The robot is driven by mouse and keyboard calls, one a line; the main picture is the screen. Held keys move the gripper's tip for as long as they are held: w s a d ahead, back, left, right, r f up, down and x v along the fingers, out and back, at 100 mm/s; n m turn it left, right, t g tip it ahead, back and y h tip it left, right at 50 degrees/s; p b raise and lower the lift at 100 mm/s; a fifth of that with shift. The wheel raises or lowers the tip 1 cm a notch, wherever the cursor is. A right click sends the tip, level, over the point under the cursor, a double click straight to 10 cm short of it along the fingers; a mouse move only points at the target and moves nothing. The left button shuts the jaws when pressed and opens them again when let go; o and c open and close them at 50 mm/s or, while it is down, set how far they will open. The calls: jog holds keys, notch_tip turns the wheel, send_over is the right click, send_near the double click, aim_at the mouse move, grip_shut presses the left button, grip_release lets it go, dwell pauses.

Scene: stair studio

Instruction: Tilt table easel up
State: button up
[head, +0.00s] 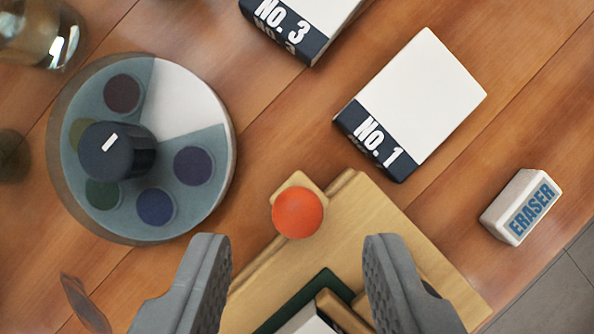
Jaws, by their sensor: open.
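The table easel (366,218) shows at the bottom middle as a light wooden board, with its lower part cut off by the frame edge. An orange ball-shaped knob (297,212) sits on a small wooden tab at its upper left edge. A dark green and white piece (310,318) with wooden strips lies on the board. My gripper (298,255) is open and empty, one finger on each side of the board's upper part. The knob is between and just beyond the fingertips. I cannot tell the fingers' height above the board.
A round palette (190,110) with a dark knob is at the left. White blocks marked No. 1 (425,95) and No. 3 (310,15) lie at the top. An eraser (521,207) is at the right near the table edge. A glass jar (40,35) is at the top left.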

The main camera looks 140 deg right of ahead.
jog(key=shift+x, duration=1.45)
grip_shut()
